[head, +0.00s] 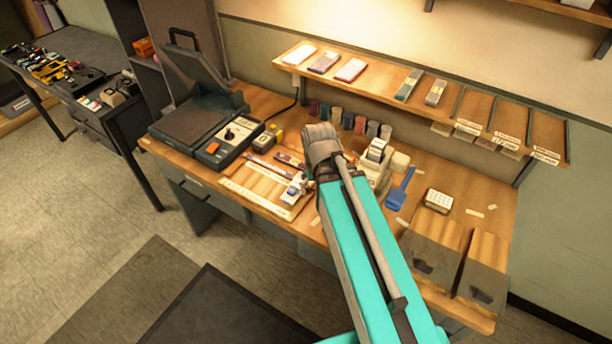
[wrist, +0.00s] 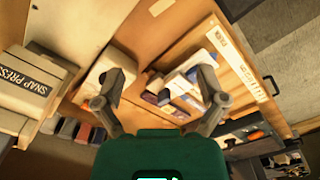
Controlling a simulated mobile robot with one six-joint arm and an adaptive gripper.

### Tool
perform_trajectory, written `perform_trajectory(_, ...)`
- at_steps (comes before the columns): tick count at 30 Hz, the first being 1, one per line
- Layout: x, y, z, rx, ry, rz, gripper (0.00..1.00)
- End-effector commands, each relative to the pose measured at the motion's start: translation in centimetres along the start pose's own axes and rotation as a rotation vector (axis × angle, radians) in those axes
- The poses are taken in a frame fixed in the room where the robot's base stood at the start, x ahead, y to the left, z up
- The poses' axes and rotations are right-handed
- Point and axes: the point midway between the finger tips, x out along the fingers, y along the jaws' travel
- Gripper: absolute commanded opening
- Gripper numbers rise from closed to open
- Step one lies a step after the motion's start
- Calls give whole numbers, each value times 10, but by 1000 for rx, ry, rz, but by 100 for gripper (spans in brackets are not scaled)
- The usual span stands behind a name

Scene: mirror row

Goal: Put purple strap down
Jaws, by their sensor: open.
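My gripper (wrist: 162,92) is open in the wrist view, its two fingers spread wide over the desk with nothing clearly held between them. In the head view my wrist hides the fingertips. A wooden tray (head: 244,188) lies to the left of my wrist. A dark purplish strip (head: 289,159) lies at its back edge, and a small white and blue device (head: 295,188) stands at its right end. I cannot tell whether this strip is the purple strap. In the wrist view, small white, blue and reddish pieces (wrist: 172,100) lie beyond and between the fingers.
A black press (head: 205,125) with a raised lid stands on the left of the desk. Several coloured spools (head: 348,121) line the back. A wall shelf (head: 385,88) above holds several flat bundles, one mauve (head: 323,62). A blue scoop (head: 400,190) and drawer boxes (head: 435,250) are at right.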

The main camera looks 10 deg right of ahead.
Motion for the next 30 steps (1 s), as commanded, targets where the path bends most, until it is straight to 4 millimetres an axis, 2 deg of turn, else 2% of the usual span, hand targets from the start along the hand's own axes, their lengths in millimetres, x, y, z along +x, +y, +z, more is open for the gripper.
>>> perform_trajectory(5, -3, 0, -39, -100, 0, 0, 91)
perform_trajectory(15, -10, -2, -149, -449, 1, -1, 91)
perform_trajectory(21, -13, -3, -203, -639, 1, -1, 91)
perform_trajectory(25, -14, -3, -223, -717, 1, -1, 91)
perform_trajectory(30, -15, -4, -231, -757, 1, -1, 91)
